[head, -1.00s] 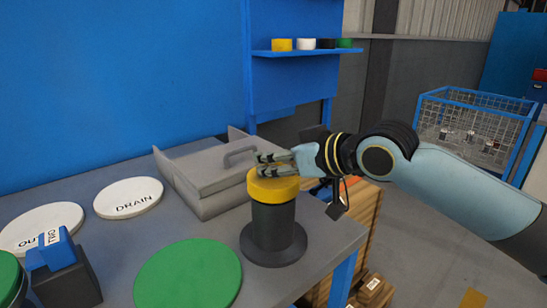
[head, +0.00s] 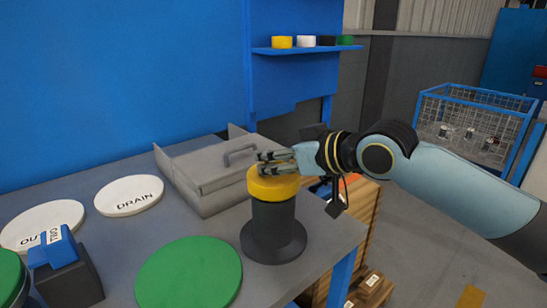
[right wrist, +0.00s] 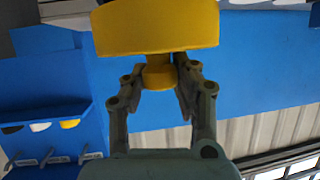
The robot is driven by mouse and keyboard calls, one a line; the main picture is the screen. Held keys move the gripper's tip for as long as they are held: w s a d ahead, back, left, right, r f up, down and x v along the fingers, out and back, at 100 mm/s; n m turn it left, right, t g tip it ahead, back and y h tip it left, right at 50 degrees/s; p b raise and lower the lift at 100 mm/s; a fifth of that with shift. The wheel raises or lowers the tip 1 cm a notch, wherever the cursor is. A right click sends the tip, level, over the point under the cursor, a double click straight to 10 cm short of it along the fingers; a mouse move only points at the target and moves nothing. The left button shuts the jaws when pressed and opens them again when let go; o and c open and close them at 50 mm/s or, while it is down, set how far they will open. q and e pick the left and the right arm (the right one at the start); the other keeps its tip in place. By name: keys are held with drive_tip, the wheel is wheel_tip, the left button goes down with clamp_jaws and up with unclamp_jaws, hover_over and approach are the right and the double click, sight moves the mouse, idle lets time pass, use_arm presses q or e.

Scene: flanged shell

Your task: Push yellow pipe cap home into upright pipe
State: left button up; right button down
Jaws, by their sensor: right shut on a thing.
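The yellow pipe cap (head: 273,188) sits level on top of the dark upright pipe (head: 273,225), which stands on a round flange on the table. How deep the cap sits in the pipe I cannot tell. My right gripper (head: 262,162) comes in from the right, just above the cap. In the right wrist view its fingers (right wrist: 161,82) are shut on the cap's narrow yellow knob, with the cap's wide body (right wrist: 157,27) beyond them. The pipe is not visible in that view. My left gripper is not in view.
A grey lidded box (head: 205,180) stands behind the pipe. A green disc (head: 188,275), a white DRAIN disc (head: 129,196) and a blue-topped block (head: 66,272) are to the left. A shelf (head: 305,51) holds several caps. The table's right edge is close to the pipe.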

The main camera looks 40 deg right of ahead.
sight(280, 175)
drive_tip(key=shift+p, duration=0.5)
idle(0.7)
drive_tip(key=shift+f+b, duration=1.15)
drive_tip(key=shift+f, duration=0.65)
drive_tip(key=c, duration=1)
unclamp_jaws()
drive_tip(key=shift+v, duration=3.8)
drive_tip(key=shift+f, duration=0.1)
